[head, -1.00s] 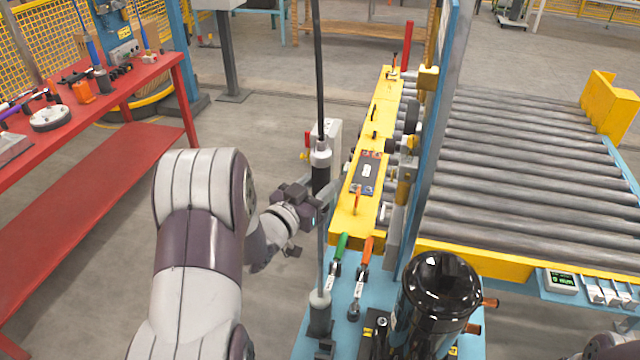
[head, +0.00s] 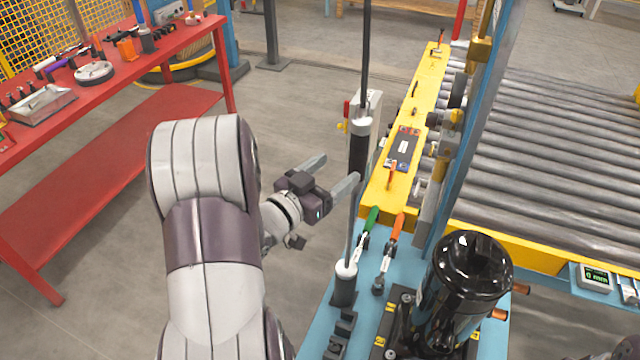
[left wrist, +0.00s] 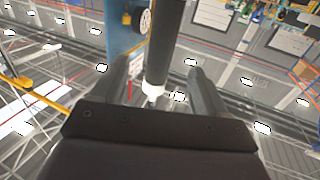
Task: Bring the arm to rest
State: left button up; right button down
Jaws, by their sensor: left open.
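My left gripper (head: 332,175) is open in the head view, with its two fingers apart and nothing held. It is just left of a hanging tool with a dark grip and white collar (head: 361,128) on a black vertical line. In the left wrist view a dark cylinder (left wrist: 165,45) with a white ring at its lower end appears between the fingers (left wrist: 160,88). I cannot tell how far beyond the fingertips it is. My left arm reaches forward from the bottom of the head view. My right gripper does not show.
A black compressor (head: 464,285) stands on a blue bench beside green (head: 370,222) and orange (head: 397,228) handled tools. A yellow rail (head: 418,105) and roller conveyor (head: 550,150) lie to the right. A red table (head: 170,115) is left; bare floor (head: 300,95) lies between.

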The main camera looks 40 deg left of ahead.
pick_arm(q)
jog(key=s, duration=0.4)
jog(key=shift+s+a, duration=0.2)
jog(key=shift+a, duration=0.05)
jog(key=s+a+f+n+g+y, duration=0.2)
jog(key=s+a+f+g+y, duration=0.1)
jog(key=f+g, duration=0.3)
jog(key=s+a+f+n+g+y, duration=0.2)
jog(key=s+a+f+n+g, duration=0.15)
jog(key=f+g, duration=0.35)
jog(key=d+r+m+g+h, duration=0.2)
jog(key=d+m+g+h, duration=0.1)
jog(key=d, duration=1.7)
jog(key=shift+s+m+g, duration=0.3)
jog(key=shift+m, duration=0.35)
